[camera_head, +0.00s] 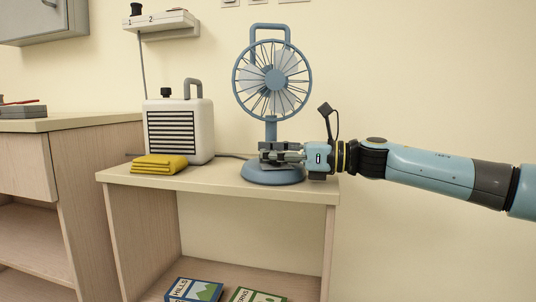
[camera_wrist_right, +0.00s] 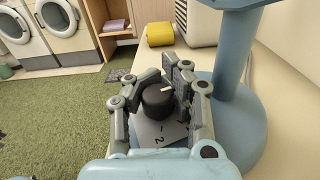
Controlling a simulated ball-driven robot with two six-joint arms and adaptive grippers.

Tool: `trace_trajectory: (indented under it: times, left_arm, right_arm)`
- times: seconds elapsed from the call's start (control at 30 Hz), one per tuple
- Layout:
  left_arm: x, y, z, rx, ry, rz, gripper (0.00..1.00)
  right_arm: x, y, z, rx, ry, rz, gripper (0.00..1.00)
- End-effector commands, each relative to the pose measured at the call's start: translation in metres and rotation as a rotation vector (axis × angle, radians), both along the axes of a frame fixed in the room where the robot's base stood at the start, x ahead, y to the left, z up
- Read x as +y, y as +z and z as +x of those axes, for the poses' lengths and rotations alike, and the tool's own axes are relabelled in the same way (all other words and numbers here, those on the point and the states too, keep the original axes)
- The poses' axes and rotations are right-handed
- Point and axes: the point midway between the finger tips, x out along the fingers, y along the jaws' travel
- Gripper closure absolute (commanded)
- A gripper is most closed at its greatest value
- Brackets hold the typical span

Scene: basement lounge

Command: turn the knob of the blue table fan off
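The blue table fan (camera_head: 271,126) stands upright on the right part of a small wooden table. Its round base (camera_head: 272,176) and post also show in the wrist view (camera_wrist_right: 232,110). The black knob (camera_wrist_right: 158,100) has a white pointer mark and sits over a grey plate with a "2" printed on it. My right gripper (camera_head: 268,153) is at the fan's base, in front of the post. In the wrist view its fingers (camera_wrist_right: 163,85) stand apart on either side of the knob; firm contact is not clear. The knob is hidden in the head view. My left gripper is not in view.
A white heater (camera_head: 190,118) and a folded yellow cloth (camera_head: 159,165) are left of the fan on the table (camera_head: 215,181). Books (camera_head: 193,290) lie on the lower shelf.

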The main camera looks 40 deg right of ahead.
Motion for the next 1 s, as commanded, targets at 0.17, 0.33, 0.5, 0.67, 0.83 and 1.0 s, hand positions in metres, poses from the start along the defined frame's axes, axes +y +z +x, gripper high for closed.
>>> trace_trajectory:
  times: [0.17, 0.33, 0.5, 0.67, 0.83, 1.0]
  left_arm:
    - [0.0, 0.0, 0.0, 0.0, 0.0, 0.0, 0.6]
    - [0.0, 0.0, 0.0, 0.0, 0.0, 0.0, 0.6]
    - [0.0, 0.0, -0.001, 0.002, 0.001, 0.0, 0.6]
    - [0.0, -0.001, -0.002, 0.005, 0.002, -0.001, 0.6]
    - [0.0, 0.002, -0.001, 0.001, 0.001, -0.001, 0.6]
    - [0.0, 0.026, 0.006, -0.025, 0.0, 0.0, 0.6]
  right_arm:
    - [0.0, 0.0, 0.0, 0.0, 0.0, 0.0, 0.67]
    - [0.0, 0.0, 0.0, 0.0, 0.0, 0.0, 0.5]
    - [0.0, 0.0, 0.0, 0.0, 0.0, 0.0, 0.5]
    - [0.0, 0.0, 0.0, 0.0, -0.001, 0.0, 0.5]
    - [0.001, 0.0, 0.0, 0.001, -0.04, -0.001, 0.5]
    - [0.001, 0.008, -0.001, -0.002, -0.166, 0.003, 0.5]
